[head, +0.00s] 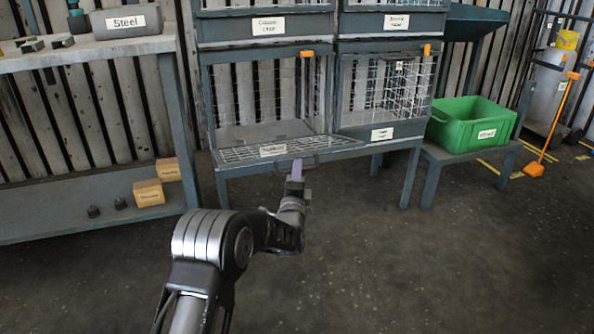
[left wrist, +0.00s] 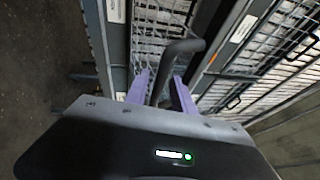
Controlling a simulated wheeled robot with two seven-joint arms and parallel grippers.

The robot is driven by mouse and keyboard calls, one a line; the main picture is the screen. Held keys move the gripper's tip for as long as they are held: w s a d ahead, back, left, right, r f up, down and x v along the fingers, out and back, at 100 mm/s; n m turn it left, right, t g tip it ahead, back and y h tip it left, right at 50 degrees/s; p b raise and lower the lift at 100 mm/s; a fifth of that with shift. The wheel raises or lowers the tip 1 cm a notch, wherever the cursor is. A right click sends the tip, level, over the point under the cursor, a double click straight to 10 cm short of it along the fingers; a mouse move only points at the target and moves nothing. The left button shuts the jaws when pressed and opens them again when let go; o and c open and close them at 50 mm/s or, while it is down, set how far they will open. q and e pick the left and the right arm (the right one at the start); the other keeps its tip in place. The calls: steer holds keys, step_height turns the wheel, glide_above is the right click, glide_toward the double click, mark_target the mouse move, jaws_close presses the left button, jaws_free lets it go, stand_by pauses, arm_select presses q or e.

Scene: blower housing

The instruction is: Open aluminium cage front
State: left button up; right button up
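The left lower cage's wire front (head: 292,148) is folded down, lying nearly flat out from the cage floor, with a small label (head: 273,150) too blurred to read surely. The cage opening above it is clear. My left gripper (head: 295,170) is at the front's outer edge, its purple fingers pointing up at it. In the left wrist view, a dark bent handle (left wrist: 186,47) runs down between the two purple fingers (left wrist: 161,88), which stand apart with slight gaps beside it. Whether they touch it is hard to tell. My right gripper is not in view.
The right lower cage (head: 385,95) stands beside it, with orange tabs (head: 307,53) at the cage tops. A green crate (head: 470,124) sits on a low stand at right. A shelf (head: 90,200) with small boxes stands at left. The floor in front is free.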

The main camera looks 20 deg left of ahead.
arm_select(q)
steer(key=p+v, duration=0.2)
steer(key=v, duration=0.5)
steer(key=shift+s+p, duration=0.3)
steer(key=shift+p, duration=0.05)
steer(key=shift+d+f, duration=0.1)
steer(key=shift+c, duration=0.3)
